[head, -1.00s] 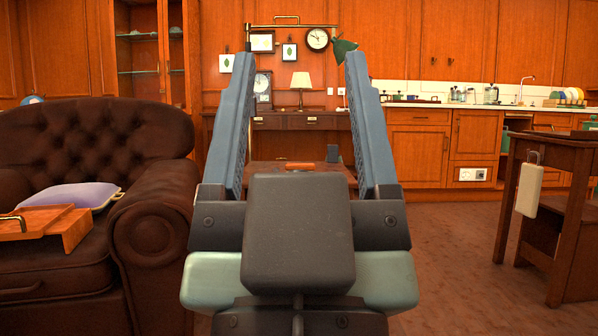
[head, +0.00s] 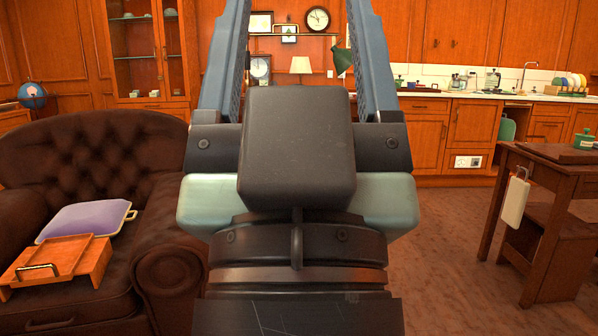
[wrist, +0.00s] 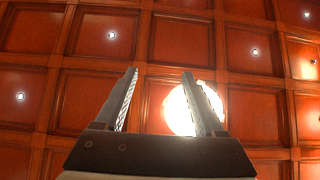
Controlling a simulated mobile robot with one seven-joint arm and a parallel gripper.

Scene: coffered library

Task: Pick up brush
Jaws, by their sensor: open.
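I cannot make out a brush in either view. My gripper (head: 299,20) points away from me in the middle of the head view, with its two blue-grey fingers wide apart and nothing between them. The fingertips run out of the top of the picture. The gripper body and arm hide what lies straight ahead and low. In the wrist view my gripper (wrist: 159,73) is also open and empty, against the coffered ceiling.
A dark wooden table (head: 555,178) stands right. Kitchen counters (head: 470,95) line the back. Floor (head: 450,260) between is clear.

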